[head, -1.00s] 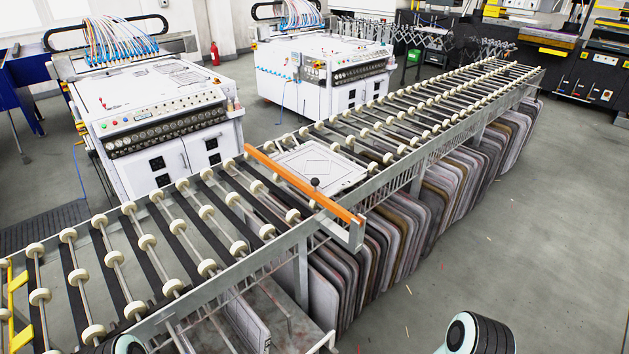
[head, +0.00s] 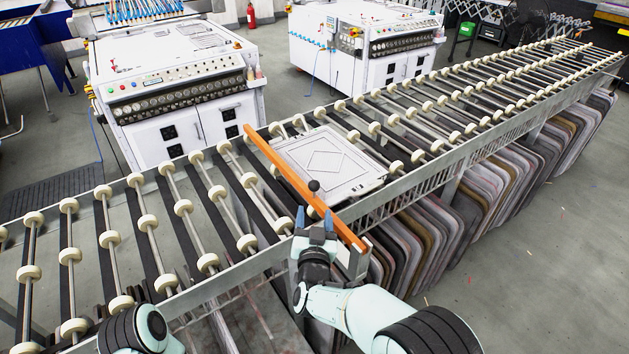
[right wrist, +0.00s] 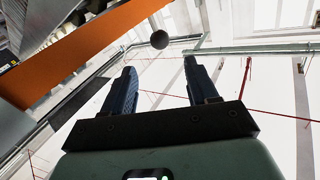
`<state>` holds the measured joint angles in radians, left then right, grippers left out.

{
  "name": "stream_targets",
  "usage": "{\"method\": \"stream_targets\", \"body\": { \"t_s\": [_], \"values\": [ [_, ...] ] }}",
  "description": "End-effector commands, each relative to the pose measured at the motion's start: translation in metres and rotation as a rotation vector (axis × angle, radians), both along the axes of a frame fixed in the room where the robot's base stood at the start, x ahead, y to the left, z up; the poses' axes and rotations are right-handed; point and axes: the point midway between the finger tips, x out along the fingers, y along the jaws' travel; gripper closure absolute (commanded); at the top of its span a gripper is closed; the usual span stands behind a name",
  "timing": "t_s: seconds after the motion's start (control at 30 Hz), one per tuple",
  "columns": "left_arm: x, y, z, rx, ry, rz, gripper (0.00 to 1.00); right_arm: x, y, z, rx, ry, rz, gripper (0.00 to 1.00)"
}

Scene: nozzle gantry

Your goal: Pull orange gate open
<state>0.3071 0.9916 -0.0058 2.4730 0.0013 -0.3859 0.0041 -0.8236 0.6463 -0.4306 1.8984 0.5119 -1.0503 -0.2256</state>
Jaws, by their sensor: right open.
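The orange gate (head: 290,178) is a long bar lying across the roller conveyor. A black ball knob (head: 314,186) stands up from it towards its near end. My right gripper (head: 314,220) is open and empty at the conveyor's near rail, just short of the knob in the head view. In the right wrist view the knob (right wrist: 159,40) shows beyond and between the two open fingertips (right wrist: 160,72), apart from them. The orange bar (right wrist: 75,55) crosses the upper left there. My left arm shows at the bottom left of the head view, but its gripper is out of view.
A pale framed panel (head: 330,163) lies on the rollers just right of the gate. The conveyor's near rail (head: 215,283) runs along my side. Several slabs (head: 480,205) stand under the conveyor. White machines (head: 175,90) stand behind it. The floor at right (head: 540,270) is clear.

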Motion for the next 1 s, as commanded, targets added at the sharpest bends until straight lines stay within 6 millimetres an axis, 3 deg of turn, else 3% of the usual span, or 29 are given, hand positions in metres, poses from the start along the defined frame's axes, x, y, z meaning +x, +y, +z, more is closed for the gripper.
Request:
{"method": "stream_targets", "body": {
  "t_s": [0.5, 0.7, 1.0],
  "values": [
    [0.016, 0.000, 0.033, 0.000, -0.018, 0.000, 0.55, 0.100, -0.001, 0.001, -0.004, 0.001, 0.000, 0.41],
    [0.021, 0.000, 0.041, 0.000, -0.024, -0.001, 0.55, 0.119, -0.001, 0.000, -0.002, 0.003, 0.001, 0.41],
    [0.021, 0.000, 0.042, -0.001, -0.024, 0.000, 0.55, 0.123, -0.001, -0.002, -0.001, 0.005, 0.002, 0.41]
  ]
}}
